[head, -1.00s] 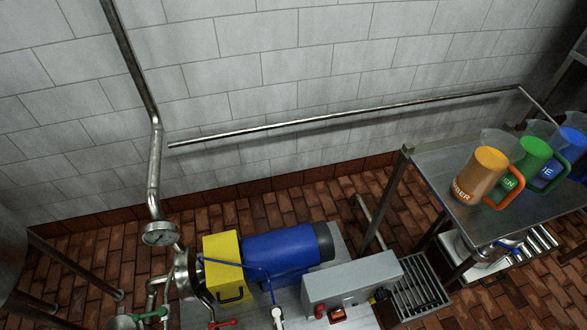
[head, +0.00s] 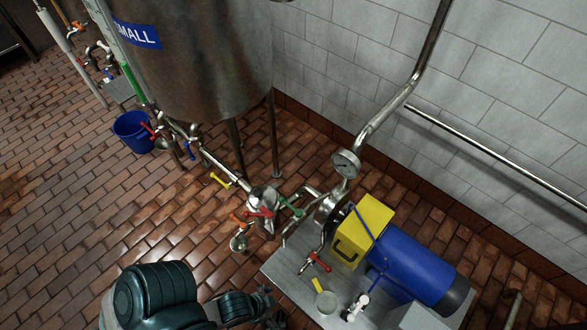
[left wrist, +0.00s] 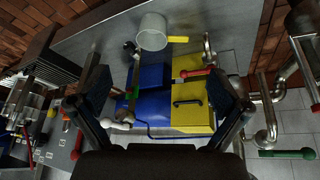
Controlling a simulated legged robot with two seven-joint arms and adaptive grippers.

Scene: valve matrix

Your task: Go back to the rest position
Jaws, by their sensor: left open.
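My left gripper (head: 274,302) is at the bottom centre of the head view, at the end of my dark arm. It is beside the left edge of the steel pump base (head: 284,262). In the left wrist view the fingers of this gripper (left wrist: 163,100) are spread wide apart, with nothing held between them. Behind them are the yellow box (left wrist: 192,97) and the blue motor (left wrist: 152,76) of the pump. My right gripper is in neither view.
A grey cup (head: 327,302) with a yellow handle stands on the base, near the red-handled valve (head: 318,262). A steel tank (head: 205,65) stands at the upper left over pipes and valves. A blue bucket (head: 133,132) is on the floor. Bare brick floor (head: 70,220) lies left.

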